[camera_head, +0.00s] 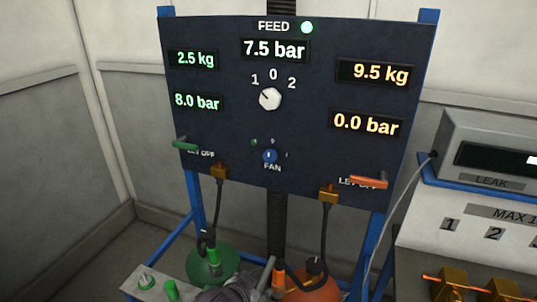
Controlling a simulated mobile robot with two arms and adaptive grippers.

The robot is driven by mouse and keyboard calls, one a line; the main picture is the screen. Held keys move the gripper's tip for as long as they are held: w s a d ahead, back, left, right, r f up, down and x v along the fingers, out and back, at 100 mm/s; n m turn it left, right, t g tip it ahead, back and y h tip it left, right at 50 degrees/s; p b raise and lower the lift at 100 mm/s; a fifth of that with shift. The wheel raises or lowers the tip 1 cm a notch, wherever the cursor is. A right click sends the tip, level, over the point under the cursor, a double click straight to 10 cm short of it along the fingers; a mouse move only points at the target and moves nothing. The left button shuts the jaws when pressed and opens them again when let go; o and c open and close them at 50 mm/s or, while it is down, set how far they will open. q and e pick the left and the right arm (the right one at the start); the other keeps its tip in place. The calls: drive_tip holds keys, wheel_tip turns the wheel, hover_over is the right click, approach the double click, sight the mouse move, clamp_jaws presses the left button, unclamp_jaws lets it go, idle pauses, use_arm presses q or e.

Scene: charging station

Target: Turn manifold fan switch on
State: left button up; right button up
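The manifold panel (225,130) is dark blue and faces me. Its fan switch (270,156) is a small blue round knob above the word FAN, low in the middle of the panel. A pale mark on the knob looks about upright, towards a faint label above it; another faint label is at its right. A small dim green lamp (254,142) is up and left of the knob. Nothing touches the switch. A dark grey shape (232,290) at the bottom edge is too cut off to name.
A white selector knob (270,98) sits above the fan switch, under a lit green FEED lamp (307,27). A green lever (185,145) and an orange lever (368,182) stick out. Hoses run to green (207,262) and orange (312,288) cylinders. A leak tester (490,150) stands right.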

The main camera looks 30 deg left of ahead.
use_arm(q)
drive_tip(key=w+a+r+t+y, duration=0.1)
drive_tip(key=w+a+r+t, duration=0.3)
drive_tip(key=w+a+r, duration=0.35)
drive_tip(key=t+y, duration=0.1)
drive_tip(key=t, duration=0.3)
approach(269, 158)
drive_tip(key=p+x, duration=0.3)
drive_tip(key=x, duration=0.5)
drive_tip(key=shift+w+a+r, duration=0.1)
drive_tip(key=shift+w+r, duration=0.05)
drive_tip(key=shift+w, duration=0.2)
drive_tip(key=shift+w+a, duration=0.1)
drive_tip(key=shift+w, duration=0.4)
drive_tip(key=c, duration=1.1)
